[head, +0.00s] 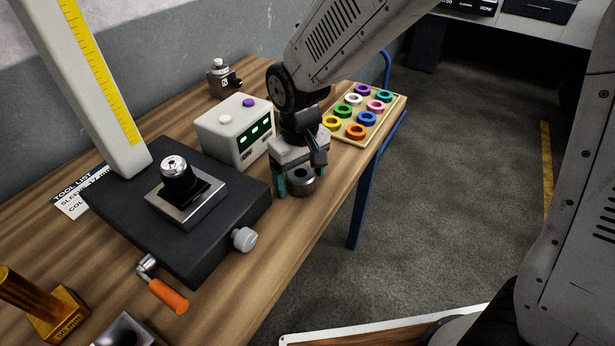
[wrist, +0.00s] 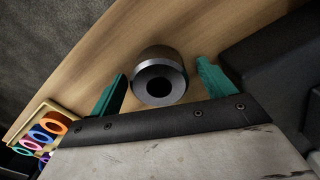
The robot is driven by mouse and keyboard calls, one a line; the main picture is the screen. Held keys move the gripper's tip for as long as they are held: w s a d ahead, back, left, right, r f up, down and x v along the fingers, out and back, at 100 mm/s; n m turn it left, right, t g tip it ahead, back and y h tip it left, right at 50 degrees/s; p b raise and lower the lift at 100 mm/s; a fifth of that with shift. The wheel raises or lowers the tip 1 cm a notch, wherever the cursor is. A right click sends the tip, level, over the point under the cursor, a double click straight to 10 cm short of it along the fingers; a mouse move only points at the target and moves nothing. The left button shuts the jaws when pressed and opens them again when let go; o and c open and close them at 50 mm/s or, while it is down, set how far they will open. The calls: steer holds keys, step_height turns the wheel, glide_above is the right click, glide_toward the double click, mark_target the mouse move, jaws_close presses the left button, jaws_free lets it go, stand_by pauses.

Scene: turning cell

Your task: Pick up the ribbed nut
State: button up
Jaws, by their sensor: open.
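A dark grey metal ring with a round hole (head: 302,183), apparently the ribbed nut, stands on the wooden bench near its front edge. Ribs cannot be made out on it. It shows large in the wrist view (wrist: 158,58), its side looking smooth there. My gripper (head: 299,186) is over the bench with its teal fingers pointing down at the ring. In the wrist view my gripper (wrist: 163,76) is open, one finger to each side of the ring, with a visible gap on both sides. Part of the ring is hidden by my gripper in the head view.
A white box with green displays (head: 235,130) stands close behind my gripper. A black measuring stand (head: 120,215) with a crank is to the left. A tray of coloured rings (head: 384,125) lies at the bench's far right end. The bench edge is near the ring.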

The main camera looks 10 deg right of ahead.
steer(key=c, duration=1.1)
steer(key=shift+c, duration=0.2)
